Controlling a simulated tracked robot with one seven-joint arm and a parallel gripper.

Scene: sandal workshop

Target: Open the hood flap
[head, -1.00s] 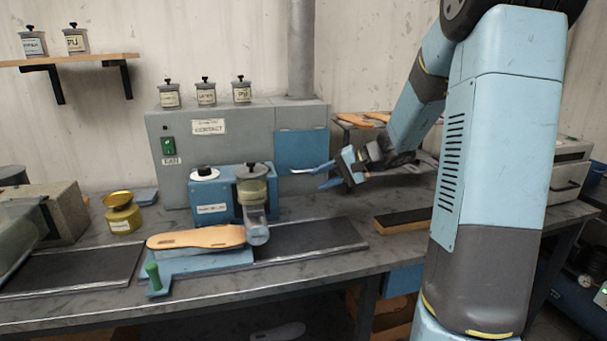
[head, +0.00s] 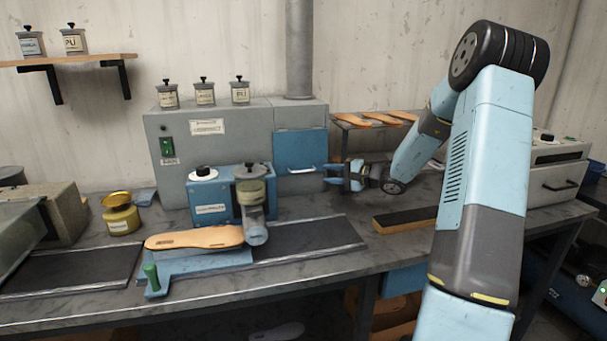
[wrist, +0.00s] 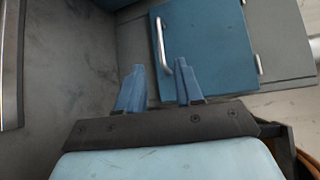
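The hood flap (head: 300,147) is a blue panel at the right of the grey cabinet's front. It hangs shut, with a light bar handle (head: 302,171) along its lower edge. My gripper (head: 328,173) is in front of the cabinet, just right of the handle in the head view. In the wrist view the flap (wrist: 208,42) fills the upper middle, with the handle (wrist: 161,42) at its left edge. My gripper's two blue fingers (wrist: 158,78) are open there. The handle's end shows between the fingertips, nearer the right one. I cannot tell whether they touch it.
The grey cabinet (head: 230,130) carries several jars on top. A blue machine (head: 210,205) and a tan sole (head: 195,238) on a blue holder stand at its front left. A rack with soles (head: 375,119) is behind my gripper. A dark block (head: 405,219) lies on the bench.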

